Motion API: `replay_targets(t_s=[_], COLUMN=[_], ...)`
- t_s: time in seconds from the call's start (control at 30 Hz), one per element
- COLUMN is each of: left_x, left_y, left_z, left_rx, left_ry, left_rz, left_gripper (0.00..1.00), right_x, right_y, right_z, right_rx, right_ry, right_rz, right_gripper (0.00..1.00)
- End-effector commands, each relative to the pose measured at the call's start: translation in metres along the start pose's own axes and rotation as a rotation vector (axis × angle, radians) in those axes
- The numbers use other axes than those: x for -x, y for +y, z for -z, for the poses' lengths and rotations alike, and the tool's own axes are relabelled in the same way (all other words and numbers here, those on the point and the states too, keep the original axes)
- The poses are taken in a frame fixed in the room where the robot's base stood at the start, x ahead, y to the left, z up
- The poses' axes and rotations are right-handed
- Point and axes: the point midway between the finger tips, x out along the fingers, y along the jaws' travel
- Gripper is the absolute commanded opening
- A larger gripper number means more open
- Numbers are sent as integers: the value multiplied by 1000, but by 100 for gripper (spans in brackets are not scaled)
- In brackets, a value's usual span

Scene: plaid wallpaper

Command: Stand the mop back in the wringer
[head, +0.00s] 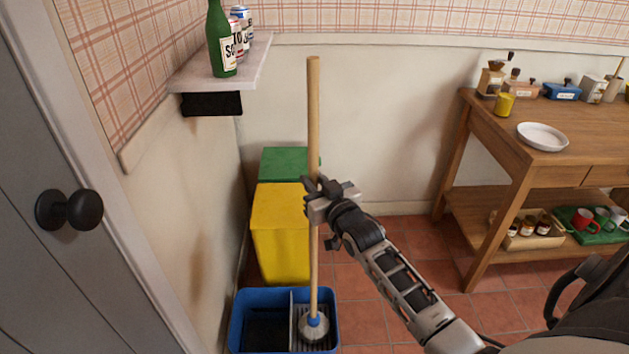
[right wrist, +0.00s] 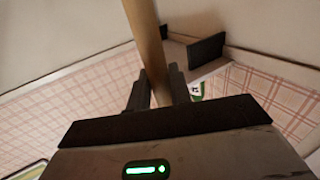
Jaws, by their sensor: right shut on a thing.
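The mop (head: 314,120) stands upright with a long wooden handle and a pale grey head with a blue collar. Its head is over the slatted wringer (head: 301,336) in the right part of the blue bucket (head: 237,318); I cannot tell whether it rests on the slats. My right gripper (head: 325,196) is shut on the handle around its middle. In the right wrist view the handle (right wrist: 145,40) passes between the two fingers (right wrist: 158,88). My left gripper is not in view.
Yellow (head: 283,235) and green (head: 284,160) bins stand just behind the bucket. A wall shelf (head: 245,68) with a bottle and cans hangs at upper left. A grey door (head: 45,270) is at left. A wooden table (head: 575,155) with kitchen things stands at right, with tiled floor between.

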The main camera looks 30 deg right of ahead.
Motion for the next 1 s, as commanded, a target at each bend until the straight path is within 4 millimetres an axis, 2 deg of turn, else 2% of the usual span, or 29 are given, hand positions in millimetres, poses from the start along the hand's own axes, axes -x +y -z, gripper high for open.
replay_targets(t_s=[0.43,0.47,0.53,0.57,0.9,1.0], left_x=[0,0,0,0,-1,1], left_y=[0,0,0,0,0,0], left_z=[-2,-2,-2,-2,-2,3], left_rx=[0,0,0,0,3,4], left_ry=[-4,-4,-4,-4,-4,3], left_rz=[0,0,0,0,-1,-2], left_gripper=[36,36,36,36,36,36], right_x=[0,0,0,0,1,13], right_y=[0,0,0,0,0,0], right_z=[1,1,1,1,-3,-3], right_rx=[0,0,0,0,0,-1], right_ry=[5,5,4,3,-6,-6], right_rz=[0,0,0,0,0,1], right_gripper=[0,23,43,46,46,46])
